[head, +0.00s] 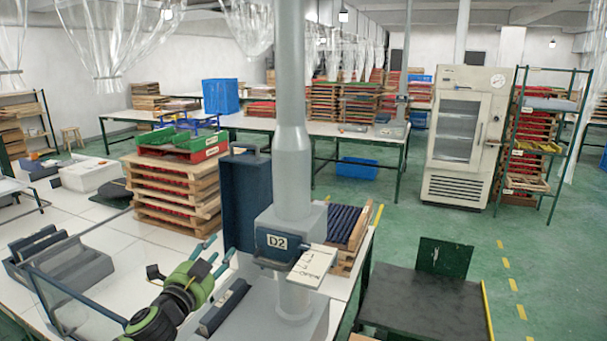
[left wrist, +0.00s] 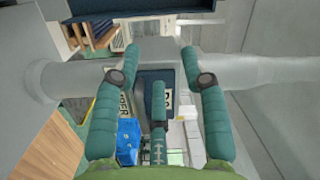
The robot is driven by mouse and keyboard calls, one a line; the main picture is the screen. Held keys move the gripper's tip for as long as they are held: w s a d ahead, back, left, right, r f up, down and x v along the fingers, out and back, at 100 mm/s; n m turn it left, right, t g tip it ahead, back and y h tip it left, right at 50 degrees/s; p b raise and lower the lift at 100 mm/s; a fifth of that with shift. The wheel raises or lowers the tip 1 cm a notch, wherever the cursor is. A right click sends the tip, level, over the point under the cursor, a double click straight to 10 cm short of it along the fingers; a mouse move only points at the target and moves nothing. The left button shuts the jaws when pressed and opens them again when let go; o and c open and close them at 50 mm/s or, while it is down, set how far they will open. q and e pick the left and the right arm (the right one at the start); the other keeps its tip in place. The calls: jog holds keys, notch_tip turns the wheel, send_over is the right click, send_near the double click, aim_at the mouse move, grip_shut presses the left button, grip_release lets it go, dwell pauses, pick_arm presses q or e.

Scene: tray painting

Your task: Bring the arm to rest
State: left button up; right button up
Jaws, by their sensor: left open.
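My left gripper (head: 200,258) shows in the head view at the lower left of centre, with teal fingers on a green and black hand. My right gripper is in neither view.
A grey holder (head: 223,307) lies close to the hand. A clear panel (head: 75,285) and grey bin (head: 60,265) are at left. Green floor (head: 415,222) is open at right.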

pick_arm(q)
jog(key=s+d+f+n+g+y, duration=0.3)
jog(key=s+f+n+g, duration=0.5)
jog(key=s+f, duration=1.2)
jog(key=s+a+f+n+g+y, duration=0.1)
jog(key=s+a+f+n+g, duration=0.2)
jog(key=s, duration=0.9)
jog(key=s+a+f+n+g, duration=0.1)
jog(key=s+f+n+g, duration=0.25)
jog(key=s, duration=0.75)
notch_tip(320, 180, down, 28)
jog(key=s+g+b, duration=0.1)
jog(key=s+b, duration=0.1)
jog(key=b, duration=0.3)
jog(key=s+a+f+m+g+b, duration=0.1)
jog(key=s+a+f+b, duration=0.1)
jog(key=s+f, duration=1.3)
notch_tip(320, 180, down, 3)
jog(key=shift+s+a+r+b, duration=0.25)
jog(key=shift+s+b, duration=0.1)
jog(key=shift+b, duration=0.15)
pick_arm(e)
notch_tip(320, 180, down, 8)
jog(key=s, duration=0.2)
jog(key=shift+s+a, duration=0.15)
